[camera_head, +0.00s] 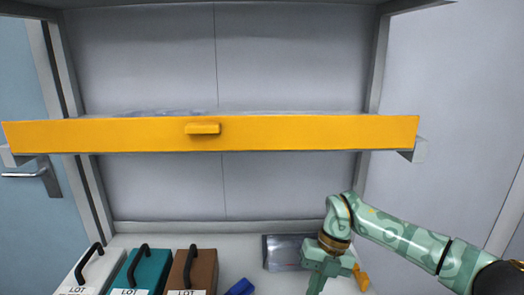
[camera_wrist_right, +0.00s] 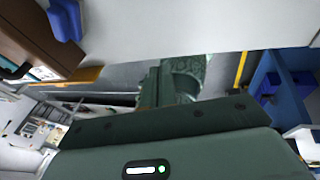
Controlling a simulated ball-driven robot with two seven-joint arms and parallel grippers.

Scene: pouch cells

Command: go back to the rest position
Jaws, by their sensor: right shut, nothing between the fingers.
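My right arm comes in from the right in the head view. Its green gripper (camera_head: 316,284) points down over the right part of the white worktop (camera_head: 232,262), with the fingertips near the lower picture edge. It is shut with nothing held. In the right wrist view the green fingers (camera_wrist_right: 160,88) show close together beyond the gripper body. My left arm and gripper are out of view.
A yellow-fronted shelf (camera_head: 300,134) spans above the worktop. Teal (camera_head: 143,270), brown (camera_head: 193,268) and white (camera_head: 95,264) handled boxes stand left. A silvery tray-like object (camera_head: 283,252), a blue piece (camera_head: 240,287) and a yellow piece (camera_head: 361,278) lie near my gripper.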

